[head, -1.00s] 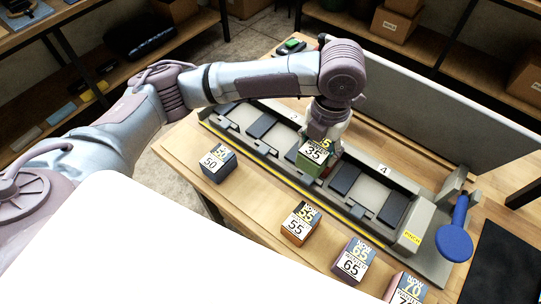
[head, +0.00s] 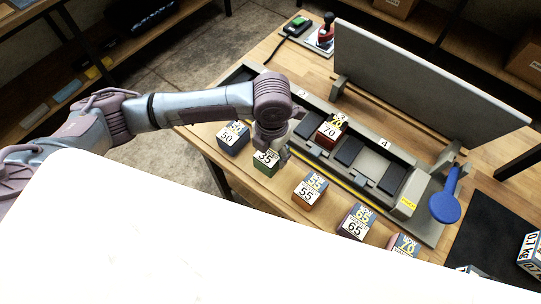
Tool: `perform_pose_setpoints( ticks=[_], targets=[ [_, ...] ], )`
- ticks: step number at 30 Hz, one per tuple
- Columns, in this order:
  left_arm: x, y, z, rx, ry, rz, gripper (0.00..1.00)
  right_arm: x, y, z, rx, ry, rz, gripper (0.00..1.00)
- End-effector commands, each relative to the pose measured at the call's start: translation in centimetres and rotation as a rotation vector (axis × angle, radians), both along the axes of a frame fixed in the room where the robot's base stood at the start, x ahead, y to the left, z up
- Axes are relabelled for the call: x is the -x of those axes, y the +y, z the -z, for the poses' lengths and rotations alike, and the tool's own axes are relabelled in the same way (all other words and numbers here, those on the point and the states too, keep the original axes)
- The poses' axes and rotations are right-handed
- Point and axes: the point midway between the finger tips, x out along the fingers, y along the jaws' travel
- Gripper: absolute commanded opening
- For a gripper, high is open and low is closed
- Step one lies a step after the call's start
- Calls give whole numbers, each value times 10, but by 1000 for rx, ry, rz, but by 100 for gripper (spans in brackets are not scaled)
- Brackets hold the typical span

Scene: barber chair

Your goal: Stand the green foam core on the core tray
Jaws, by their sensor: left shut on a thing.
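My left gripper (head: 272,147) points down, shut on the green foam core (head: 266,163), a block marked 35. The core looks upright, in front of the long grey fixture and between the blue-grey block marked 50 (head: 233,138) and the orange block marked 55 (head: 309,190). I cannot tell whether its base touches the wood. The fixture (head: 388,213) has dark pads in numbered bays; a dark red block marked 70 (head: 331,131) stands in one. Which surface is the core tray is not clear. My right gripper is not in view.
A block marked 65 (head: 356,222) and another block (head: 404,246) continue the front row. A blue round-ended lever (head: 444,207) is at the fixture's right end. A tall grey panel (head: 430,88) stands behind. A dark mat (head: 492,238) lies at right.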

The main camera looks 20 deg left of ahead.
Motion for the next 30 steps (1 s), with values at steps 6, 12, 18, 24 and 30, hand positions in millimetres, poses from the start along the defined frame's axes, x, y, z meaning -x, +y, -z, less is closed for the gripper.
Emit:
perform_pose_setpoints(
  ticks=[6,12,18,24,30],
  targets=[
    [1,3,24,-2,3,-1,19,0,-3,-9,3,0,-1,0],
    [0,2,41,0,-1,1,20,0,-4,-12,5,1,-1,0],
    [-1,2,42,1,-2,1,19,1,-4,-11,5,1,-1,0],
    [-1,2,44,0,-1,1,73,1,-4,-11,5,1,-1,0],
    [0,2,44,0,-1,1,87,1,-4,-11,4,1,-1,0]
  ],
)
